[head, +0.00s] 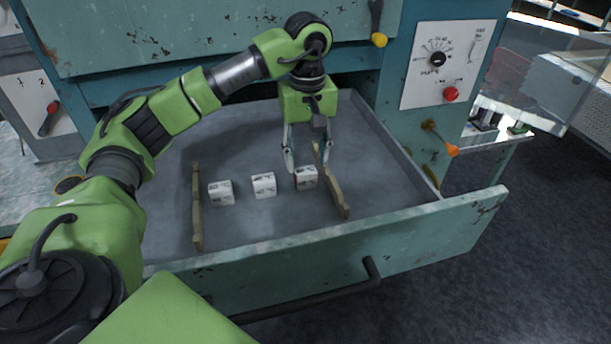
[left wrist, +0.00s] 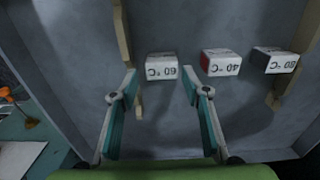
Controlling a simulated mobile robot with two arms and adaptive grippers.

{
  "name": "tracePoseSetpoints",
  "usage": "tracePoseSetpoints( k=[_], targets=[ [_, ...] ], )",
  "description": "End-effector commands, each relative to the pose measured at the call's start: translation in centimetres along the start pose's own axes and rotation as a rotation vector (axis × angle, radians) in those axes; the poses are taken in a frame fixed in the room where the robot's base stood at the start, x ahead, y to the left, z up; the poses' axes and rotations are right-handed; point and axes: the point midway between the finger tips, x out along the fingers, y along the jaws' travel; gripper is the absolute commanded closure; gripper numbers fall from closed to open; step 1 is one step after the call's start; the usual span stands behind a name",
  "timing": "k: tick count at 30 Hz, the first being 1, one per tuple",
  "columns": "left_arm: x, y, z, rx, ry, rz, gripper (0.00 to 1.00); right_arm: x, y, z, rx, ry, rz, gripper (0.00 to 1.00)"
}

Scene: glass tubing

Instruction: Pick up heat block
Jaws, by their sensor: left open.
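Three white heat blocks lie in a row in the open grey drawer. The right one in the head view (head: 306,178) reads 60 °C in the left wrist view (left wrist: 162,68). The middle one (head: 263,186) reads 40 °C and has a red side (left wrist: 221,63). The left one (head: 221,194) appears to read 80 °C and has a dark side (left wrist: 275,61). My left gripper (head: 308,163) is open and empty, pointing down just behind the 60 °C block. In the left wrist view that block shows ahead, between the fingertips (left wrist: 158,88). My right gripper is not seen.
Two upright wooden strips flank the row, left (head: 197,210) and right (head: 332,183); the right one is close to my gripper. The drawer front (head: 440,235) and a control panel (head: 448,65) with a red button stand nearby. The drawer floor behind the blocks is clear.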

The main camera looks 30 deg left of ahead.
Motion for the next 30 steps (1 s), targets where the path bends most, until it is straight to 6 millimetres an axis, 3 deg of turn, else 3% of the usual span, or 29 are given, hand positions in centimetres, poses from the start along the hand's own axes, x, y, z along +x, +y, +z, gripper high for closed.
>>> tracePoseSetpoints(
  k=[5, 12, 21, 25, 30],
  targets=[
    [1.3, -0.2, 0.0, 0.001, -0.002, -0.004, 0.57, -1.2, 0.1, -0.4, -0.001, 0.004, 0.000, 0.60],
    [4.7, -0.4, -0.1, 0.001, -0.002, -0.001, 0.57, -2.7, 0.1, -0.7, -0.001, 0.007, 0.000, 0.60],
    [5.4, -0.3, -0.2, 0.001, 0.000, 0.001, 0.57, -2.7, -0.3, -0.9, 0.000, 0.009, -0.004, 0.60],
    [5.4, -0.3, -0.1, 0.001, 0.000, 0.001, 0.89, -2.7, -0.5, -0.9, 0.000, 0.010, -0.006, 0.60],
    [5.4, -0.3, -0.2, 0.001, 0.000, 0.001, 0.89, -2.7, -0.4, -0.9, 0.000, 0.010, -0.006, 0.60]
  ],
)
